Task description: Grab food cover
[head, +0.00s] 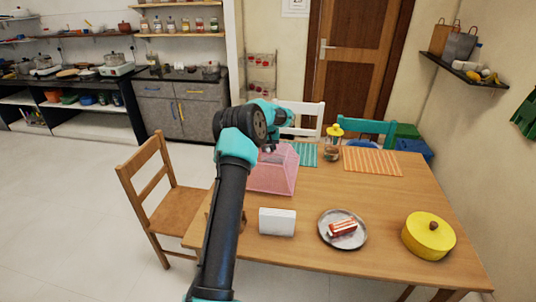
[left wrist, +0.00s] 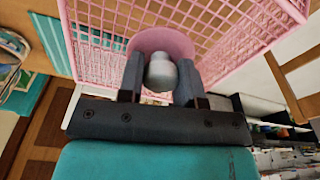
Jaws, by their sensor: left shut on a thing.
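The pink mesh food cover (head: 275,178) is at the left part of the wooden table, with sloping sides and a grey knob on top. My left gripper (head: 268,147) is at its top, and my arm hides part of it. In the left wrist view the gripper (left wrist: 160,78) is shut on the grey knob, which sits in a round pink base of the food cover (left wrist: 95,60). Whether the cover's lower rim touches the table is not clear. My right gripper is not in view.
On the table (head: 390,200) are a white box (head: 277,222), a plate (head: 360,240) with a cake slice (head: 342,229), a yellow lidded pot (head: 428,236), a jar (head: 333,142) and an orange mat (head: 373,162). A chair (head: 150,190) stands left. The table's middle is mostly clear.

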